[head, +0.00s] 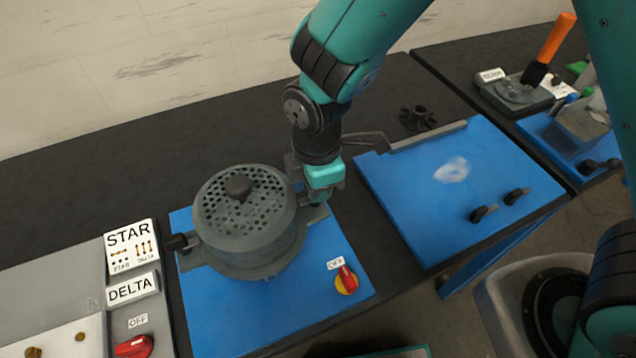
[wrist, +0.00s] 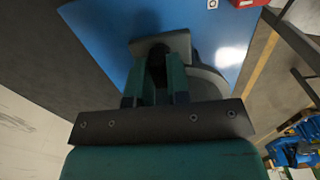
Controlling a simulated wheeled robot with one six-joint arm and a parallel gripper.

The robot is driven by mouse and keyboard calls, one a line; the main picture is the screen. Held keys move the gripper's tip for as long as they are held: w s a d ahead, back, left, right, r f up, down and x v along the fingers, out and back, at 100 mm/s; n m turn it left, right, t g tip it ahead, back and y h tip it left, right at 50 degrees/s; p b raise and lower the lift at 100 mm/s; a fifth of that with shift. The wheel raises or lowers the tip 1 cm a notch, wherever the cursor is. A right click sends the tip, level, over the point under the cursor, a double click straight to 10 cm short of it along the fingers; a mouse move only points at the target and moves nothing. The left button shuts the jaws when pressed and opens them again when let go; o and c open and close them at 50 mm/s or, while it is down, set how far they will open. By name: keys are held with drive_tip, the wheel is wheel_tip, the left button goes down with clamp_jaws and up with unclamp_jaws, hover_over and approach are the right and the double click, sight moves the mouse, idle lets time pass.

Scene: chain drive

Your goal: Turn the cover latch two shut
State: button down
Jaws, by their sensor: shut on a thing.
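The round grey perforated cover (head: 246,222) with a dark knob on top sits on a blue plate (head: 228,325). A black latch handle (head: 177,242) sticks out at its left side. My gripper (head: 318,196) is at the cover's right side, pointing down. In the wrist view, my gripper's teal fingers (wrist: 157,88) are closed on the dark handle of the right-hand cover latch (wrist: 157,62). The fingers hide much of that latch, and its turn angle cannot be told. A grey bracket (wrist: 160,42) shows beyond the fingers.
A red and yellow switch (head: 346,280) marked OFF is on the plate's front right corner. STAR (head: 130,245) and DELTA (head: 132,289) signs stand at the left. A blue panel (head: 450,190) with two black handles lies to the right.

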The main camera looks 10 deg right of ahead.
drive_tip(key=shift+w+n, duration=0.1)
drive_tip(key=shift+n, duration=0.2)
idle(0.4)
drive_tip(key=c, duration=1.1)
unclamp_jaws()
drive_tip(key=shift+r, duration=0.1)
wheel_tip(320, 180, up, 17)
drive_tip(key=shift+r+b, duration=0.15)
drive_tip(key=shift+b, duration=1)
drive_tip(key=shift+d, duration=0.15)
drive_tip(key=s+d+m+y, duration=0.1)
drive_tip(key=s+d+m, duration=0.2)
drive_tip(key=s+m, duration=0.1)
drive_tip(key=s+d+m+y, duration=0.1)
drive_tip(key=s+d+m, duration=0.2)
drive_tip(key=s+m, duration=0.1)
drive_tip(key=s+d+m+y, duration=0.2)
drive_tip(key=s+d+m, duration=0.1)
drive_tip(key=m, duration=0.3)
drive_tip(key=shift+s+d+r, duration=0.25)
drive_tip(key=shift+s+d, duration=0.1)
drive_tip(key=shift+s, duration=0.1)
